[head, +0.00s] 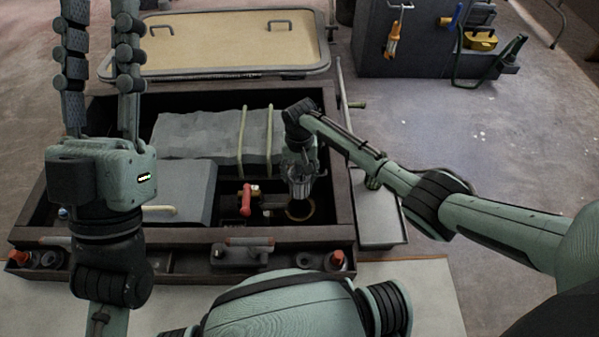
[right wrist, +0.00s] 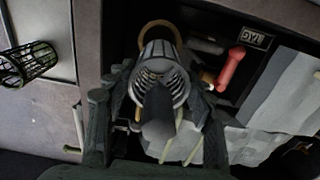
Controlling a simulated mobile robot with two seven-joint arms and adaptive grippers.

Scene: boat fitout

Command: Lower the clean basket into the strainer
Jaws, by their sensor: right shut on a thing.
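The clean basket (head: 301,187), a pale slotted metal cylinder, is in my right gripper (head: 300,166) inside the open bilge box. In the right wrist view the basket (right wrist: 160,68) sits between the fingers of my right gripper (right wrist: 158,112), its open slotted end facing the camera. The strainer shows as a brass-coloured ring (head: 301,210) just below the basket; part of the ring (right wrist: 157,26) shows past the basket in the right wrist view. I cannot tell whether the basket's bottom enters the ring. My left gripper (head: 102,50) points up at the left, fingers apart, empty.
A red-handled valve (head: 246,199) stands left of the strainer; its handle (right wrist: 231,68) is close by. A grey block (head: 180,190) and a strapped grey tank (head: 205,137) fill the box's left and back.

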